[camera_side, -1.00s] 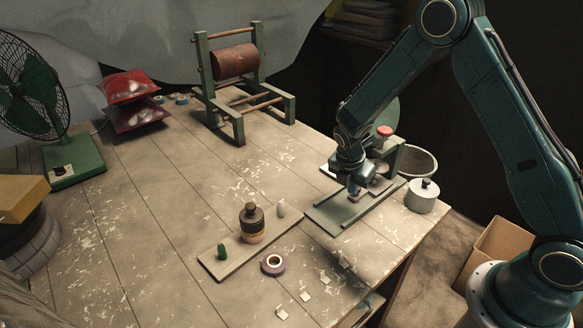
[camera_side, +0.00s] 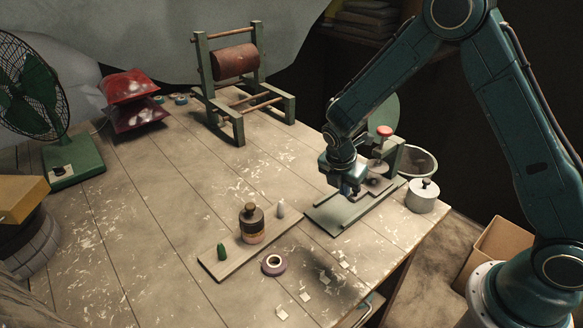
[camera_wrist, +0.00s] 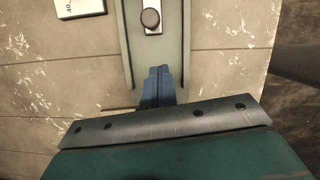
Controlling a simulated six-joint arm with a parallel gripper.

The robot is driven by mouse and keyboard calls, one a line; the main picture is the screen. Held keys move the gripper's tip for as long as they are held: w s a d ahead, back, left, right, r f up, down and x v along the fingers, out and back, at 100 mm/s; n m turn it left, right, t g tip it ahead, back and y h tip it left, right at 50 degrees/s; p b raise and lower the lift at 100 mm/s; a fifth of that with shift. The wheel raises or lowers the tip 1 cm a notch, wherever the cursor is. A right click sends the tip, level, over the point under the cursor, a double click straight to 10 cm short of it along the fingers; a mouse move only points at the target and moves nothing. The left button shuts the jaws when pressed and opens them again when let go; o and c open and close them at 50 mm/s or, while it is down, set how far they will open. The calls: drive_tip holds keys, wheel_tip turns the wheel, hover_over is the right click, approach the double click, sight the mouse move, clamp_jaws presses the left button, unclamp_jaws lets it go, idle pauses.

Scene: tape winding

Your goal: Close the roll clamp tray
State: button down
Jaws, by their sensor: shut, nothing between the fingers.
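The roll clamp is a dark green machine at the right of the side view, with a long flat base rail (camera_side: 340,213) running toward the front left. A grey tray plate (camera_side: 378,187) sits on the rail near the upright body. In the wrist view a pale plate with a dark round knob (camera_wrist: 150,18) lies in the green channel (camera_wrist: 132,45). My gripper (camera_side: 350,192) is over the rail, in front of the tray plate. Its blue fingers (camera_wrist: 157,85) are together and empty, apart from the knob. Whether they touch the rail cannot be told.
A lidded grey pot (camera_side: 422,197) stands right of the clamp. A board (camera_side: 227,262) with a brown bottle (camera_side: 251,218) lies to the left, near a tape roll (camera_side: 273,265). Small pale squares (camera_side: 304,297) lie near the front edge. A roller stand (camera_side: 237,125) stands behind.

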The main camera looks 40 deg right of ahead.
drive_tip(key=v, duration=0.8)
drive_tip(key=shift+r, duration=0.1)
drive_tip(key=s+r+m+t+y, duration=0.2)
drive_tip(key=s+r+m+t, duration=0.1)
drive_tip(key=s+r+m, duration=0.95)
drive_tip(key=s+r+m+t, duration=0.1)
drive_tip(key=s+r+m, duration=0.2)
drive_tip(key=s, duration=0.3)
drive_tip(key=s+r+m+t+y, duration=0.1)
drive_tip(key=s+r+m, duration=0.2)
drive_tip(key=s, duration=0.3)
drive_tip(key=shift+a+m+y, duration=0.15)
drive_tip(key=shift+m+y, duration=0.15)
drive_tip(key=shift+m, duration=0.35)
